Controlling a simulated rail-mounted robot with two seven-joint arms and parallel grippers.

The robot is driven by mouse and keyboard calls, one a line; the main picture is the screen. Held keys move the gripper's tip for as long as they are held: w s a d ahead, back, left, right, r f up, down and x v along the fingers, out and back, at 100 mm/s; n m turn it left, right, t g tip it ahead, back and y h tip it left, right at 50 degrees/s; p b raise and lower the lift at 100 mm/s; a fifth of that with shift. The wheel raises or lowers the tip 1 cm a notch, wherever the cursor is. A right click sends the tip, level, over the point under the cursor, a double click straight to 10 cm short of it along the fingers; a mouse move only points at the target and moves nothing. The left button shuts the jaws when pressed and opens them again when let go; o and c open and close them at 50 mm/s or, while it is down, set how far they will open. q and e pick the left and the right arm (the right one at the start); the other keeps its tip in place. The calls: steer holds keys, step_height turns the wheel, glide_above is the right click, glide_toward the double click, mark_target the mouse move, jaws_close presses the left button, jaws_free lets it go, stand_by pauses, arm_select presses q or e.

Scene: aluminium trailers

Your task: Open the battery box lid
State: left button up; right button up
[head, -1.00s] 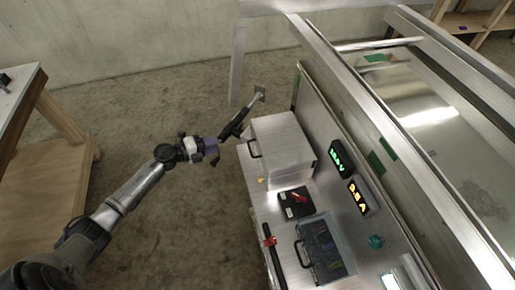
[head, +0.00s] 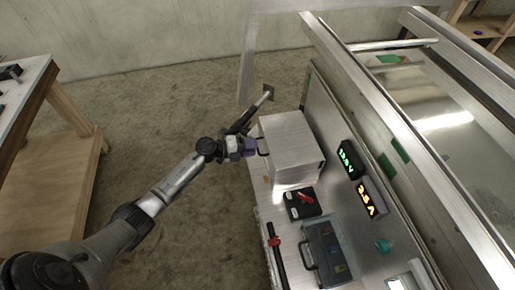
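The battery box appears to be the closed silver metal box (head: 296,148) on the trailer's front deck. A dark handle (head: 263,146) shows on its left side. My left gripper (head: 257,146) reaches in from the left, and its purple part is right beside this handle. The fingertips are small and overlap the handle, so I cannot tell whether they touch it or are open or shut. My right gripper is out of view.
Nearer on the deck (head: 262,208) are a black switch with a red key (head: 303,201), a clear-lidded case (head: 328,251) and a red-marked black bar (head: 277,252). Two lit displays (head: 360,175) stand right of the box. A wooden bench (head: 60,150) stands at left. The floor between is clear.

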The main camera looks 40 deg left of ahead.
arm_select(q)
steer(key=shift+x, duration=1.3)
jaws_close()
